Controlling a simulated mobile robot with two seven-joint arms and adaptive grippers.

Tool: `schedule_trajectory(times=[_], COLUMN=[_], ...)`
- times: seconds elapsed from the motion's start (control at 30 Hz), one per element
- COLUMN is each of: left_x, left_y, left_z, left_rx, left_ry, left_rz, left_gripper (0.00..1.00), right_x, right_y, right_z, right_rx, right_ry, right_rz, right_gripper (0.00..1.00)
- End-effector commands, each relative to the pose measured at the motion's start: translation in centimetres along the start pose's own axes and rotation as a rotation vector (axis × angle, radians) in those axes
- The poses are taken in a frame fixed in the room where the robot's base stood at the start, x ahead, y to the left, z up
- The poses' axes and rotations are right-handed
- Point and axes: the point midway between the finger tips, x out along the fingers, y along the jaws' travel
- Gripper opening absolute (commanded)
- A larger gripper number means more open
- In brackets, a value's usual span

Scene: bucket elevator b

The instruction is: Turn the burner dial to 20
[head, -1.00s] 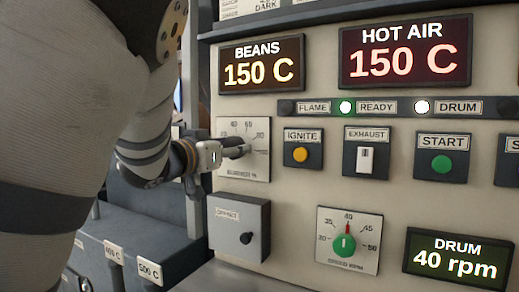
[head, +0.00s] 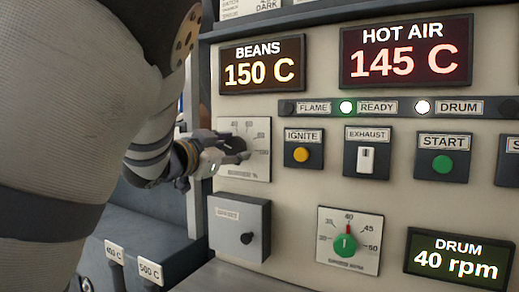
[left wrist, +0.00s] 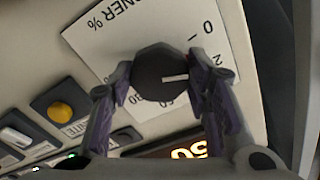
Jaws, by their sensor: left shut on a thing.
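The burner dial is a dark faceted knob (left wrist: 160,68) with a white pointer line, on a white scale plate (left wrist: 105,45). In the head view the plate (head: 259,129) is at the left of the panel, and my gripper covers much of the knob. My left gripper (head: 238,151) is shut on the knob, one finger on each side, as the left wrist view (left wrist: 160,88) shows. There the pointer points right, towards the finger beside a partly hidden label starting with 2. The 0 mark is above it. The finger hides the exact tick. My right gripper is not in view.
The beans display (head: 262,64) reads 150 C and the hot air display (head: 405,50) reads 145 C. The ignite button (head: 302,154) and exhaust switch (head: 366,158) are right of the dial. A grey box (head: 239,226) with a small knob is below it.

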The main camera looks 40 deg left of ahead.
Motion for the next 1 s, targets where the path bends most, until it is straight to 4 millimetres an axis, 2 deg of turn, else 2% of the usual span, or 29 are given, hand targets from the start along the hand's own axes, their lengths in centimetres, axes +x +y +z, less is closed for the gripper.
schedule_trajectory(times=[0.4,0.93,0.97,1.0], left_x=[0.02,0.01,0.01,0.01], left_y=[0.05,0.04,0.03,0.04], left_z=[0.03,0.03,0.04,0.03], left_rx=[0.175,0.197,0.197,0.197], left_ry=[-0.001,-0.001,-0.001,-0.001], left_rz=[0.001,0.001,0.001,0.001], left_gripper=[0.16,0.16,0.48,0.57], right_x=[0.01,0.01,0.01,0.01], right_y=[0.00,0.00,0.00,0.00], right_z=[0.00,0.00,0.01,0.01], right_rx=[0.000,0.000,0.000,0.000], right_ry=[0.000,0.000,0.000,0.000], right_rz=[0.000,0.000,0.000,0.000], right_gripper=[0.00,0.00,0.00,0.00])
